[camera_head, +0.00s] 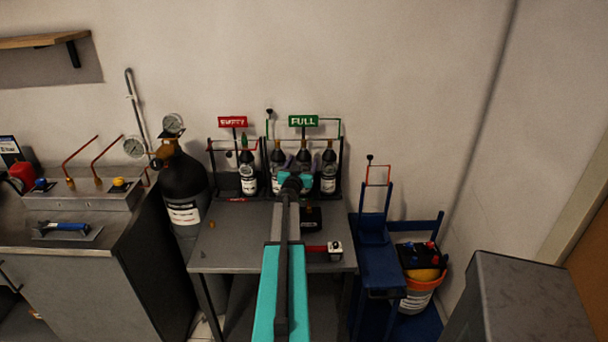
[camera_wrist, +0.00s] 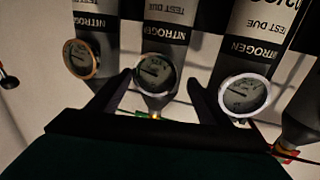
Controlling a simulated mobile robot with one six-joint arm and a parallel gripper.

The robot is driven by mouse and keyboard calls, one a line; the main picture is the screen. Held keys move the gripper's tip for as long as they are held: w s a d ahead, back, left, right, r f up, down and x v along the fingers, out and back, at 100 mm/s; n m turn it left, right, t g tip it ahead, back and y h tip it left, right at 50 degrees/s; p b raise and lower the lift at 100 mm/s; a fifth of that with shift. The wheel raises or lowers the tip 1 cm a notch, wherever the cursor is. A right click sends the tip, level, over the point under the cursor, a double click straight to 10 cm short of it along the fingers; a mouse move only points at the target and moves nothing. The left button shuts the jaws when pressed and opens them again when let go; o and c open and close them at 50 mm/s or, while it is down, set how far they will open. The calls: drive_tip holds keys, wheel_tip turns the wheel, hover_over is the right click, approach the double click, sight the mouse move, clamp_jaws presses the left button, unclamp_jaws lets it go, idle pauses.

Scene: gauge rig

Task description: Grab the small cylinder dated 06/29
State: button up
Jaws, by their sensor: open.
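Small dark nitrogen cylinders stand in two racks on the grey table (camera_head: 235,250). One (camera_head: 247,172) is under the red EMPTY sign; three, including a right one (camera_head: 328,172), are under the green FULL sign. Their dates are too small to read here. My gripper (camera_head: 291,184) is in front of the FULL rack, hiding part of its cylinders. In the wrist view my open gripper (camera_wrist: 162,98) has its fingers either side of a middle cylinder's gauge (camera_wrist: 158,72). Neighbouring cylinders show at left (camera_wrist: 88,35) and right (camera_wrist: 250,55). "TEST DUE" shows, but dates are cut off.
A large black cylinder (camera_head: 183,185) with gauges stands left of the table. A black box (camera_head: 311,220) and a red-handled tool (camera_head: 326,248) lie on the table. A blue trolley (camera_head: 380,265) stands at right. The table's left part is mostly clear.

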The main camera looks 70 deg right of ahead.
idle(0.3)
clamp_jaws()
drive_tip(key=shift+r, duration=0.1)
drive_tip(key=shift+r, duration=0.1)
idle(0.4)
